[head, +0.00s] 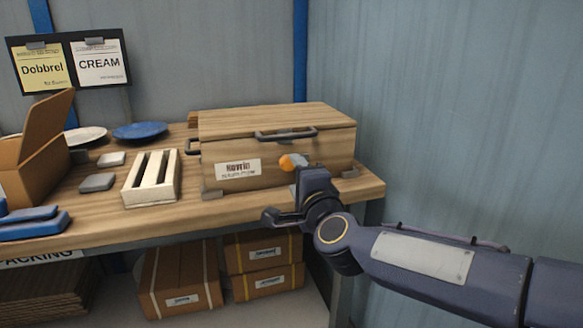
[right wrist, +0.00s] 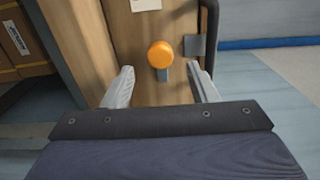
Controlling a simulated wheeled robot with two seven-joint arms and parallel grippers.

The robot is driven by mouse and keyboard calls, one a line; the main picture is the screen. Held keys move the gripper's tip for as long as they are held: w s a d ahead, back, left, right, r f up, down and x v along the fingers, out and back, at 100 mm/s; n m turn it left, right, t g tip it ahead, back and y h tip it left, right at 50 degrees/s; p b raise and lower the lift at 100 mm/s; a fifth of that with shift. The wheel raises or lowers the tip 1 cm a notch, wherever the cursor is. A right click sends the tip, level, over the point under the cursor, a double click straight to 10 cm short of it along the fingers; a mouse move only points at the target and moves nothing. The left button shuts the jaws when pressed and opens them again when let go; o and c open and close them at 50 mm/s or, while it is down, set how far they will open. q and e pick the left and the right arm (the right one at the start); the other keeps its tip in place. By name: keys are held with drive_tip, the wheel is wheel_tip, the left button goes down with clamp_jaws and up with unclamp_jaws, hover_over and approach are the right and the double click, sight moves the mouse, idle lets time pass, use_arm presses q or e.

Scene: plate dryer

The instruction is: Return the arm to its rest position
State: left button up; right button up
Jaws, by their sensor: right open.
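My right gripper (head: 297,188) is in front of the wooden chest at the right end of the bench. Its arm comes in from the lower right. In the right wrist view the right gripper (right wrist: 163,84) has its two grey fingers spread, with nothing between them. The orange knob (right wrist: 160,54) on the chest front lies just beyond the fingertips, apart from them. The knob also shows in the head view (head: 287,162). The wooden chest (head: 229,150) has its lid down. My left gripper is not in view.
A slatted rack (head: 133,196), a blue plate (head: 139,131), a white plate (head: 88,135) and an open cardboard box (head: 40,165) stand on the bench. Blue items (head: 35,224) lie at its left front. Cartons (head: 181,279) sit below. The wall is close on the right.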

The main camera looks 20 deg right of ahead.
drive_tip(key=shift+s, duration=1.1)
drive_tip(key=s+d+f+n+g+y, duration=0.2)
drive_tip(key=s+f+n+g, duration=0.5)
drive_tip(key=s+f, duration=0.55)
drive_tip(key=s+d+f+n+g+y, duration=0.15)
drive_tip(key=s+f+n+g, duration=0.35)
drive_tip(key=s+f+n, duration=0.8)
wheel_tip(320, 180, up, 32)
drive_tip(key=s+m+p, duration=0.2)
drive_tip(key=m+p, duration=0.1)
drive_tip(key=p, duration=2.5)
drive_tip(key=shift+s+f+m, duration=0.25)
drive_tip(key=shift+s+m, duration=0.15)
drive_tip(key=shift+d, duration=0.1)
